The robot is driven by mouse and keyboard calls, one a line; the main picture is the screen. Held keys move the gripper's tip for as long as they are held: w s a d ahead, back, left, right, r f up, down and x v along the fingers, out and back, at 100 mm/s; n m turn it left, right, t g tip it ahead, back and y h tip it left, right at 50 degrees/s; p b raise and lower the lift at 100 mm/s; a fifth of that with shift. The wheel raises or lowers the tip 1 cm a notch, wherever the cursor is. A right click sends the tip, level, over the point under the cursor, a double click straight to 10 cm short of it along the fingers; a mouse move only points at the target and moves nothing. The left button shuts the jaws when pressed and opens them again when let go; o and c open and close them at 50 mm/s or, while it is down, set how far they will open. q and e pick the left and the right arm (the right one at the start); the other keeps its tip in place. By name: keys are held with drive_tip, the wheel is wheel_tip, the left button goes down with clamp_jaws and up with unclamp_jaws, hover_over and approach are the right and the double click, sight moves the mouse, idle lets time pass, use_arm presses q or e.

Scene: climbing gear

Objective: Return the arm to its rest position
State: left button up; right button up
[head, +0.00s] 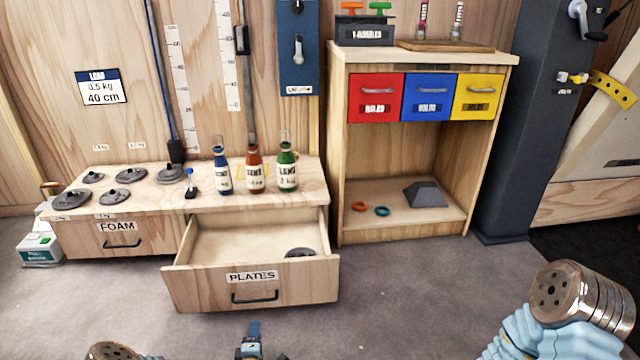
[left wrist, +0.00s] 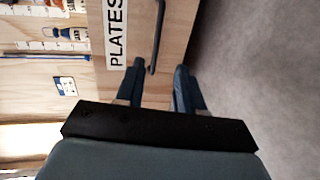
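My left gripper (head: 251,334) shows at the bottom middle of the head view, just in front of the open PLATES drawer (head: 205,290). In the left wrist view its two dark blue fingers (left wrist: 158,88) are apart with nothing between their tips. The drawer's dark handle (left wrist: 157,35) lies beyond the fingertips and the drawer front fills the view behind it. Parts of my left arm are mostly cut off at the bottom edge. My right arm shows only as light blue and metal links at the lower right; its gripper is out of the frame.
The drawer sticks out over the floor with a dark plate (head: 300,253) inside. Several discs and three bottles, one red (head: 255,169), stand on the bench top. A shelf unit (head: 335,150) with coloured drawers stands right. Grey floor (head: 420,290) is clear between.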

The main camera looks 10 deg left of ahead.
use_arm(q)
drive_tip(key=s+d+r+m+g+h+p, duration=0.3)
drive_tip(key=s+d+m+h, duration=0.15)
drive_tip(key=d, duration=0.25)
drive_tip(key=s+d+r+m+g+h+p, duration=0.2)
drive_tip(key=s+d+m+h+p, duration=0.15)
drive_tip(key=d+m, duration=0.25)
drive_tip(key=s+r+m+g+p, duration=0.1)
drive_tip(key=s+r+m+g, duration=0.2)
drive_tip(key=s, duration=0.6)
drive_tip(key=s+d+r+m+g+y+p, duration=0.1)
drive_tip(key=s+r+m+g, duration=0.3)
drive_tip(key=s, duration=0.6)
drive_tip(key=shift+s+d+m+g+p, duration=0.15)
drive_tip(key=shift+m+g+p, duration=0.3)
drive_tip(key=shift+g+p, duration=0.55)
